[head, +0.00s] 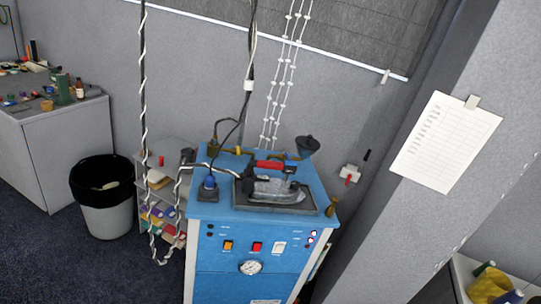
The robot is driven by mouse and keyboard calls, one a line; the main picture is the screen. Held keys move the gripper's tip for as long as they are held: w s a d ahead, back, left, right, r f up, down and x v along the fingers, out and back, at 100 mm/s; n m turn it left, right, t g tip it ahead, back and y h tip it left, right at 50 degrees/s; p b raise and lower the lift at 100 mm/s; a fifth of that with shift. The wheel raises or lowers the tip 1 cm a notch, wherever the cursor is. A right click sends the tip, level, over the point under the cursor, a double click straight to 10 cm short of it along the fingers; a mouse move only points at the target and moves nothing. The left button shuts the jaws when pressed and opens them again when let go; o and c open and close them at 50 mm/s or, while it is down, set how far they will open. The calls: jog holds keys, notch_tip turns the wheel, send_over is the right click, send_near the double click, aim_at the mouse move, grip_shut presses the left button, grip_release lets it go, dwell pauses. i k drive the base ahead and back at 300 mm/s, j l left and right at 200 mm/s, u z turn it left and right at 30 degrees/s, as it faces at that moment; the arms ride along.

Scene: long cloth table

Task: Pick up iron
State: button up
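The iron (274,188) rests on a dark pad (304,208) on top of the blue steam station (265,238). It has a grey metal body and a red handle. A dark-and-white twisted cord runs from its left side and hangs down left of the station. My gripper is not in view. Nothing is seen holding the iron.
A bin (103,196) and a cluttered cabinet (68,140) are at left. A grey pillar (440,120) with a paper sheet (445,141) stands at right.

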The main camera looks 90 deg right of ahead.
aim_at(259, 189)
jog(key=z, duration=2.25)
jog(key=i+l+z, duration=0.2)
jog(key=i, duration=0.6)
jog(key=i+l+z, duration=0.2)
jog(key=i, duration=0.6)
